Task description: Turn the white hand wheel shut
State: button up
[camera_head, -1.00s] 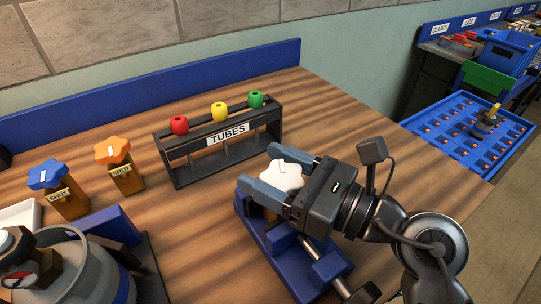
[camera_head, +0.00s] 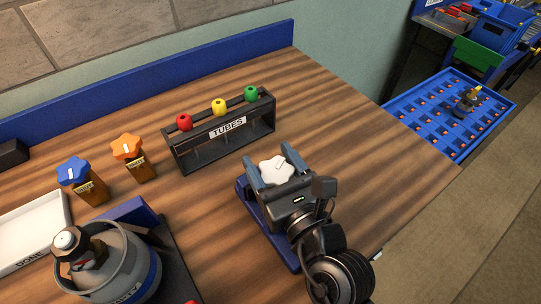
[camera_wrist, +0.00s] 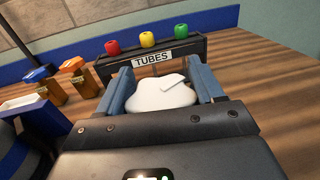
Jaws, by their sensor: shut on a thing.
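The white hand wheel (camera_head: 276,170) sits on a blue vise-like stand (camera_head: 262,218) at the right part of the wooden bench. My gripper (camera_head: 276,168) is around the wheel with one finger on each side, shut on it. In the wrist view the white wheel (camera_wrist: 161,95) lies between the two blue-grey fingers, and a pale raised bar shows on its top, slanting. The wheel's underside and most of the stand are hidden by my gripper and arm.
A black TUBES rack (camera_head: 222,136) with red, yellow and green caps stands behind the wheel. Blue (camera_head: 73,171) and orange (camera_head: 127,147) hand wheels on brown blocks stand left. A grey gas bottle (camera_head: 105,265) and a white tray (camera_head: 32,230) are at front left. Bench is clear on the right.

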jog(key=shift+d+m+t+h, duration=0.2)
jog(key=shift+m+t+h, duration=0.3)
jog(key=shift+m+h, duration=0.75)
jog(key=shift+w+d+m+t+h, duration=0.15)
jog(key=shift+m+h, duration=0.55)
jog(key=shift+h, duration=0.7)
jog(key=shift+s+d+m+t+h, duration=0.15)
jog(key=shift+m+h, duration=0.5)
jog(key=shift+h, duration=0.7)
jog(key=shift+w+m+h, duration=0.1)
jog(key=shift+m+h, duration=0.3)
jog(key=shift+h, duration=0.2)
jog(key=o, duration=1)
